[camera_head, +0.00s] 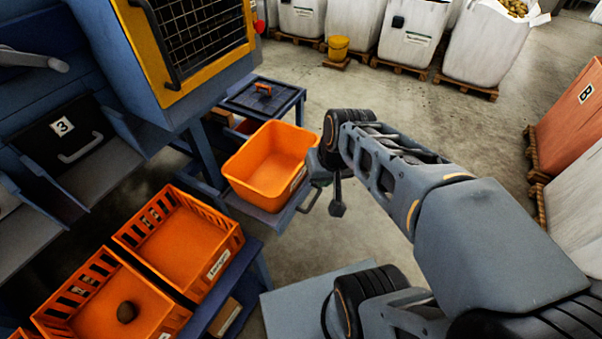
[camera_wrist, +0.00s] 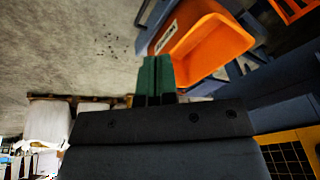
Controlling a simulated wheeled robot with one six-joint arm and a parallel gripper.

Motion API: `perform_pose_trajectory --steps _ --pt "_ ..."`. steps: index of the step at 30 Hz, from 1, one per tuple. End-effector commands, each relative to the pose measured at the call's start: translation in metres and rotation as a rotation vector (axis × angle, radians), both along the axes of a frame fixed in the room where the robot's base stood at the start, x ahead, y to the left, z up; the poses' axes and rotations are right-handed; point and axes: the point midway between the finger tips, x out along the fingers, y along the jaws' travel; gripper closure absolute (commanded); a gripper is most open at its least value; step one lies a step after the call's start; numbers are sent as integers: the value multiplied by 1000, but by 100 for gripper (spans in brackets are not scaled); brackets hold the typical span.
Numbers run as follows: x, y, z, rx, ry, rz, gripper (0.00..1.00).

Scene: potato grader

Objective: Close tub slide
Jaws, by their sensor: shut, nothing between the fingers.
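The tub slide (camera_head: 262,214) is a grey-blue tray with a bar handle (camera_head: 311,199) at its front edge. It carries an empty orange tub (camera_head: 268,166) and sticks out from the blue frame. My gripper (camera_head: 337,208) hangs just right of the handle in the head view, apart from it as far as I can tell. In the wrist view my gripper's green fingertips (camera_wrist: 156,78) are together and empty. The orange tub (camera_wrist: 205,42) shows just beyond them, its label side to the left.
Two orange crates, one empty (camera_head: 180,245) and one (camera_head: 85,306) holding a potato (camera_head: 127,312), stand at lower left. A number 3 drawer (camera_head: 72,137) and a yellow-framed grille (camera_head: 200,40) are at upper left. Bare concrete floor (camera_head: 400,110) lies beyond the tub.

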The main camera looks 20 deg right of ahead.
Motion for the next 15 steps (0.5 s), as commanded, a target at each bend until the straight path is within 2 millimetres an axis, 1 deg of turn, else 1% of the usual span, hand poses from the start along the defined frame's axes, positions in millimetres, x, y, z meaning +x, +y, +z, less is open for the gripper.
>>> perform_pose_trajectory --steps 1,2,3,5,6,8,9,11,12,15 --pt "13 -10 -34 57 33 -58 100" --pt "21 -16 -46 97 46 -89 100" --pt "32 -24 -62 154 62 -131 100" --pt "50 -39 -85 242 72 -196 100" --pt "62 -50 -100 302 73 -237 100" --pt "79 -69 -122 387 66 -298 100" --pt "89 -82 -136 441 56 -337 100" --pt "102 -102 -156 515 34 -391 100" --pt "110 -116 -168 558 17 -425 100" --pt "123 -147 -193 648 -29 -497 100"
